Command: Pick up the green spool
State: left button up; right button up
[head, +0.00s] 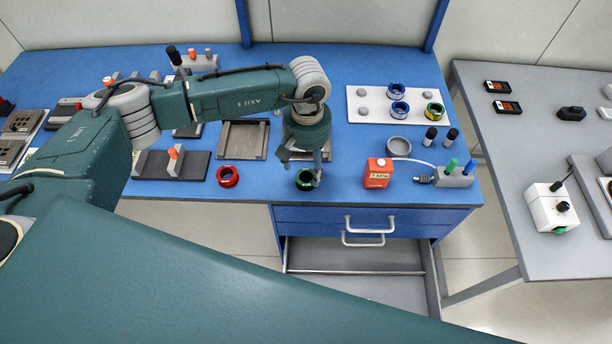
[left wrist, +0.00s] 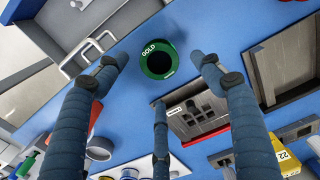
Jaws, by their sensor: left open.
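The green spool (head: 306,180) lies on the blue table near its front edge, below my left gripper (head: 304,174). In the left wrist view the green spool (left wrist: 158,60) is a dark green ring with a dark centre, marked "GOLD". The fingers of my left gripper (left wrist: 160,78) are spread around it, with blue table showing between them and the ring. The gripper is open and holds nothing. My right gripper is in neither view.
A red spool (head: 228,176) lies to the left and an orange box (head: 377,173) to the right. A grey tray (head: 243,140) is behind. A white board (head: 370,119) holds more spools. An open drawer (head: 360,256) is below the table's front edge.

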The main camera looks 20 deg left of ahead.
aim_at(306, 176)
pick_arm(q)
jog(key=shift+s+f+p, duration=0.15)
jog(key=shift+f+p, duration=0.1)
jog(key=shift+p, duration=0.1)
notch_tip(306, 176, down, 4)
jog(key=shift+s+r+p, duration=0.15)
jog(key=shift+r+p, duration=0.05)
jog(key=shift+p, duration=1)
jog(key=shift+f, duration=0.6)
jog(key=c, duration=1.2)
